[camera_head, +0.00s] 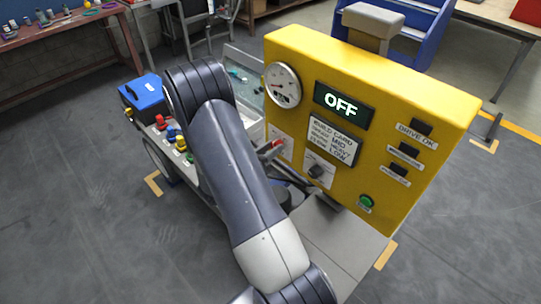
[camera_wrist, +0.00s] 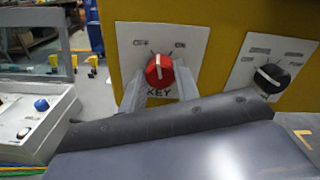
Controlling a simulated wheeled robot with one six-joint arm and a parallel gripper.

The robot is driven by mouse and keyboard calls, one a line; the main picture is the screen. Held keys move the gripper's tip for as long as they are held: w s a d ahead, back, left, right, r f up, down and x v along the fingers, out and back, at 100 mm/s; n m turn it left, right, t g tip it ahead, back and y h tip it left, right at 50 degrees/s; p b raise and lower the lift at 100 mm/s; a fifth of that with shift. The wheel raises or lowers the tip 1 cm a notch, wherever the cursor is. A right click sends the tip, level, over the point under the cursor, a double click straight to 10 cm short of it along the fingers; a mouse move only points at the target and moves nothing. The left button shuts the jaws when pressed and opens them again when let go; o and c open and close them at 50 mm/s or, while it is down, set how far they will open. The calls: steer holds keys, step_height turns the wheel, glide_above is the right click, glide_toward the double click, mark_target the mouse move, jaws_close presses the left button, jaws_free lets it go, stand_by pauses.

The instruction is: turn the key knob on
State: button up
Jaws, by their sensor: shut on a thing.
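The red key knob (camera_wrist: 159,70) sits on a white plate (camera_wrist: 190,42) lettered OFF at upper left, ON at upper right and KEY below. Its pale pointer line stands nearly upright, between the two marks. My gripper (camera_wrist: 160,80) has a pale finger on each side of the knob and is shut on it. In the head view the red knob (camera_head: 277,143) shows just past my arm, which hides most of the gripper. The yellow panel's display (camera_head: 342,104) reads OFF.
A black knob (camera_wrist: 271,77) on its own plate is right of the key knob. The panel (camera_head: 420,80) also carries a gauge (camera_head: 283,85), a text card (camera_head: 333,139), black switches and a green button (camera_head: 366,202). A blue box (camera_head: 142,92) and coloured buttons stand left of my arm.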

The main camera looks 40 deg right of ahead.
steer(key=m+b, duration=0.8)
steer(key=b, duration=0.2)
steer(key=shift+f, duration=0.1)
steer(key=shift+m, duration=0.3)
steer(key=o, duration=1)
steer(key=a, duration=0.7)
steer(key=s+a+b, duration=0.1)
steer(key=a, duration=0.2)
steer(key=shift+a, duration=0.4)
steer(key=shift+d, duration=0.15)
